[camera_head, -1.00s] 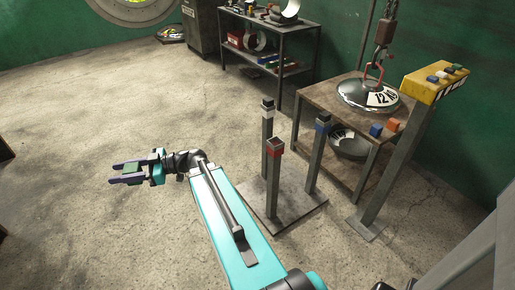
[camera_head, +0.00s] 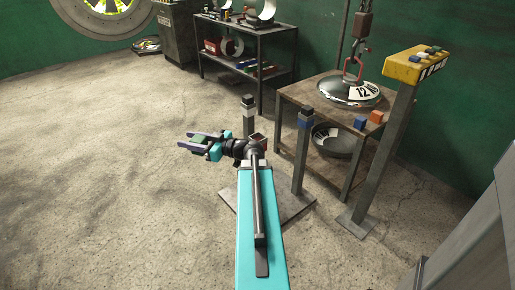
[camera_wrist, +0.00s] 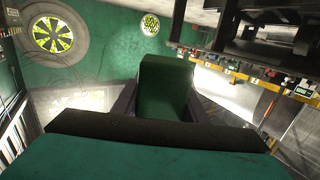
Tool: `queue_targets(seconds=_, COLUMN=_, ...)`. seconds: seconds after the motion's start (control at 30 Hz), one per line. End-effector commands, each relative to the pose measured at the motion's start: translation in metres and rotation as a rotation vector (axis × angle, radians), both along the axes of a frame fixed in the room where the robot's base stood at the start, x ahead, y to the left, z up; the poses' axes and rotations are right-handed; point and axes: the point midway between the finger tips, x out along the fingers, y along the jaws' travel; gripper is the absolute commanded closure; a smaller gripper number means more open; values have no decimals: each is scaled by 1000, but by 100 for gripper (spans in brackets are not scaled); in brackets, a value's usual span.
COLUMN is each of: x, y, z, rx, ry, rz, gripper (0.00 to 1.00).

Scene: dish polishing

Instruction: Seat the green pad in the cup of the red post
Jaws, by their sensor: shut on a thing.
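My gripper (camera_head: 190,141) is shut on the green pad (camera_head: 199,139), held in the air left of the posts in the head view. In the wrist view the green pad (camera_wrist: 165,85) stands up between the fingers. The red post (camera_head: 258,139) is mostly hidden behind my arm; only its dark square top shows, right of my gripper and apart from it. The inside of its cup cannot be made out.
A white-banded post (camera_head: 248,112) and a blue-banded post (camera_head: 304,125) share the base plate (camera_head: 290,204) with the red post. A yellow-topped stand (camera_head: 412,66) and a table (camera_head: 292,97) with a hanging weight (camera_head: 349,90) are at right.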

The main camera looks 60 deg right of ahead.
Motion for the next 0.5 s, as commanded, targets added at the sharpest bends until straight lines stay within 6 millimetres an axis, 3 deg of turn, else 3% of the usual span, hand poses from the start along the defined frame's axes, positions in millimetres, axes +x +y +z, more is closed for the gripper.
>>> queue_targets(seconds=0.1, x=-24, y=-40, z=-13, rx=-1, ry=-2, rz=-80, gripper=88)
queue_targets(seconds=0.5, x=-116, y=-154, z=-39, rx=0, ry=-7, rz=-332, gripper=88)
